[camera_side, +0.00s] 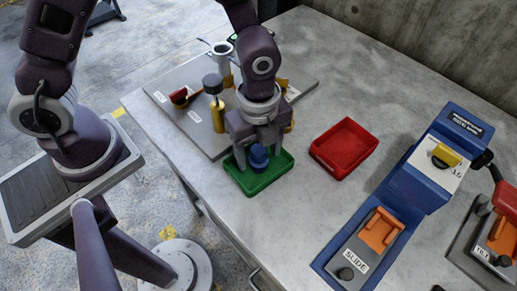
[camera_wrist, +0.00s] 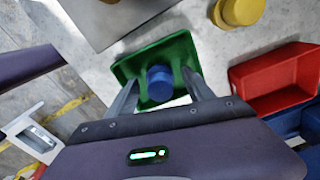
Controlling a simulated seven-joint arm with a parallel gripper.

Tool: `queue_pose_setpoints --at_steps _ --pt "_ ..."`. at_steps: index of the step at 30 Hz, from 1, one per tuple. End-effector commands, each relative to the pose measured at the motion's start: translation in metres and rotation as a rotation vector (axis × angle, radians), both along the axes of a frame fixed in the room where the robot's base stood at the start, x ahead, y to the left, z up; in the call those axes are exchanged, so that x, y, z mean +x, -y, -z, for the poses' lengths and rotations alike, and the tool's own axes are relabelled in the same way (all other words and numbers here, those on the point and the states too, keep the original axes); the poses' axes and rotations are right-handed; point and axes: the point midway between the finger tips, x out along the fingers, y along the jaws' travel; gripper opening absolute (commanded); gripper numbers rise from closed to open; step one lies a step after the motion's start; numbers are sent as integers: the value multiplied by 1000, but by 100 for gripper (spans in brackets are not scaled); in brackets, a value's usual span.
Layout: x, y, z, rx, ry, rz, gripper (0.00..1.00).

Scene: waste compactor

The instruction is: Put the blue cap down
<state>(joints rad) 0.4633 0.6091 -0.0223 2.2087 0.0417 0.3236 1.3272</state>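The blue cap (camera_side: 259,158) is in the green tray (camera_side: 283,172) near the front-left edge of the table. My gripper (camera_side: 260,152) points down over this tray, with one finger on each side of the cap. In the wrist view, the blue cap (camera_wrist: 160,84) shows between the two fingertips of my gripper (camera_wrist: 159,79), with green tray floor visible between each finger and the cap. The gripper is open, and neither finger appears to touch the cap. The cap seems to rest on the tray floor (camera_wrist: 153,61); its underside is hidden.
A red tray (camera_side: 344,148) lies right of the green tray, with bare table between them. A grey plate (camera_side: 180,115) with a yellow post (camera_side: 216,112) and a red-handled valve (camera_side: 181,97) is behind. A blue machine (camera_side: 425,175) stands at the right.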

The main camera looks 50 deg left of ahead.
Motion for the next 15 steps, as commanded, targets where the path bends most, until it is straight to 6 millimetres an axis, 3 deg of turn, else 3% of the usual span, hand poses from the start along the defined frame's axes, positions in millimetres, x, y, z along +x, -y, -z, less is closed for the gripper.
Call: queue_pose_setpoints --at_steps 7,15 --pt "1 1 -10 -3 3 -1 61" --pt "2 1 -79 -4 7 -2 61"
